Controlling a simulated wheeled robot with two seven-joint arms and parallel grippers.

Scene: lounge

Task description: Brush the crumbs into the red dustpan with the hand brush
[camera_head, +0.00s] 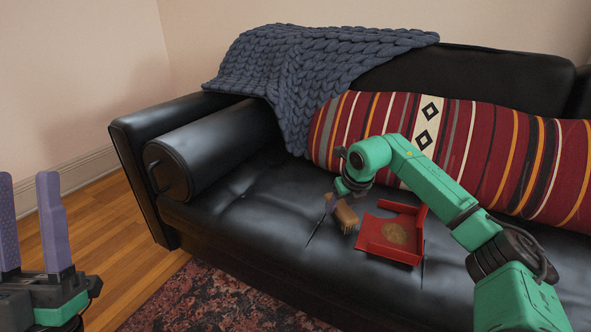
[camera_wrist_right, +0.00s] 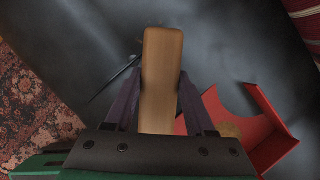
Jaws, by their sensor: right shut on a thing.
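The hand brush has a brown wooden back and pale bristles facing down; the brush (camera_head: 345,214) is just left of the dustpan. My right gripper (camera_head: 335,201) is shut on it, and in the right wrist view the brush's wooden block (camera_wrist_right: 161,70) lies between the purple fingers. The red dustpan (camera_head: 376,248) lies on the black sofa seat. A brown patch that looks like crumbs (camera_head: 397,234) lies on its floor; it also shows in the right wrist view (camera_wrist_right: 230,130). Whether the bristles touch the seat is unclear. My left gripper (camera_head: 28,190) is open and empty at the lower left.
The black leather sofa (camera_head: 245,210) has a rolled bolster (camera_head: 210,150) at the left. A striped red cushion (camera_head: 480,150) stands behind the dustpan, and a blue knitted throw (camera_head: 300,65) hangs over the backrest. The seat left of the brush is clear. A patterned rug (camera_head: 205,300) lies in front.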

